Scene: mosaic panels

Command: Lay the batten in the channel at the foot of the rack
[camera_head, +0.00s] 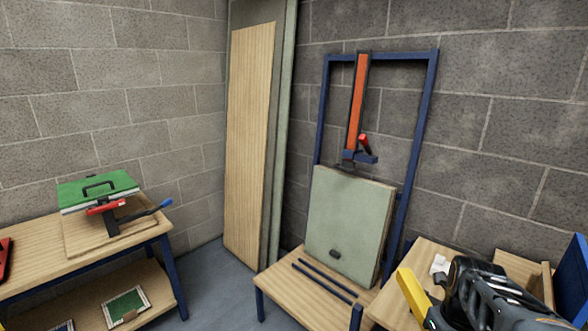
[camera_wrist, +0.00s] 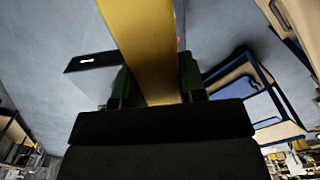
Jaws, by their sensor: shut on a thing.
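My gripper (camera_head: 432,308) is at the lower right of the head view, shut on a yellow bar, which I take for the batten (camera_head: 412,293). In the wrist view the batten (camera_wrist: 143,40) runs up between the two dark green fingers (camera_wrist: 155,88). The rack (camera_head: 430,110) is a blue frame against the block wall, left of and beyond my gripper. At its foot two dark parallel rails bound the channel (camera_head: 323,280) on a wooden ledge (camera_head: 285,290). The batten is apart from the channel, to its right. Its lower end is hidden in the head view.
A pale green panel (camera_head: 345,225) leans on the rack behind the channel. A red upright with a clamp (camera_head: 357,110) hangs above it. A wooden bench (camera_head: 425,258) stands by my gripper. A table (camera_head: 30,240) with a green-topped press is at left. Grey floor lies between.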

